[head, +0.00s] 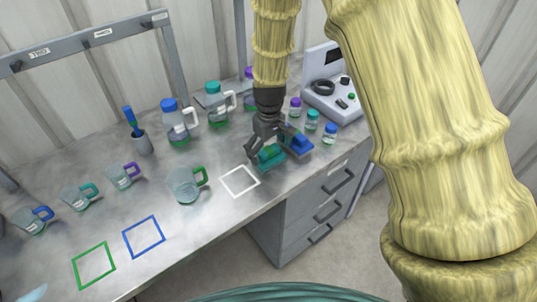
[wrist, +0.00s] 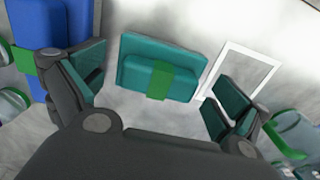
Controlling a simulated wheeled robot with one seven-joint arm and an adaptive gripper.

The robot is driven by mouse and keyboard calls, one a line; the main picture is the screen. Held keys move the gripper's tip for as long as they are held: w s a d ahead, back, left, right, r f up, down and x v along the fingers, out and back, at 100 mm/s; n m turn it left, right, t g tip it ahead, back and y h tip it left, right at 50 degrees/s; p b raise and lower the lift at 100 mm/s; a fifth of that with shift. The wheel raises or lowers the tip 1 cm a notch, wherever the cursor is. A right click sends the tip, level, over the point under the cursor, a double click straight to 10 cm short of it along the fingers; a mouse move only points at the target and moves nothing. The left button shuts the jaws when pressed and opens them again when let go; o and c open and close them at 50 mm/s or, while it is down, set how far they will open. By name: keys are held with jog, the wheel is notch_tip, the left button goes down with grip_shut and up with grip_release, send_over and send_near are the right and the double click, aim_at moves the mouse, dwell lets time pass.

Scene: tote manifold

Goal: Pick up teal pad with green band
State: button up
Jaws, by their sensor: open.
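The teal pad with a green band (head: 268,157) lies on the grey bench just right of the white square outline. In the wrist view the pad (wrist: 158,68) sits between the two fingers, with its green band across the middle. My gripper (head: 268,146) is open over the pad, pointing down, with its fingers partly hiding it in the head view. In the wrist view my gripper (wrist: 155,98) shows a finger on each side of the pad, with gaps between. I cannot tell how high the fingertips are above the bench.
A blue pad with a green band (head: 296,141) lies close on the right; it also shows beside the finger in the wrist view (wrist: 52,25). Small capped jars (head: 312,121) and a grey device (head: 333,88) stand behind. A green-handled beaker (head: 184,184) stands left, past the white outline (head: 240,181).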

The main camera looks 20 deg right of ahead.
jog(key=shift+f, duration=1.1)
jog(key=c, duration=0.9)
jog(key=shift+o, duration=0.2)
jog(key=shift+r, duration=0.15)
jog(key=shift+r+b, duration=0.4)
jog(key=shift+r, duration=0.55)
jog(key=shift+s+a+r+b, duration=0.1)
jog(key=shift+s+r+b, duration=0.25)
jog(key=shift+r, duration=0.3)
jog(key=s+a+r+b, duration=0.1)
jog(key=s+a+b, duration=0.2)
jog(key=s, duration=1.2)
jog(key=shift+a+r, duration=0.2)
jog(key=shift+r, duration=0.1)
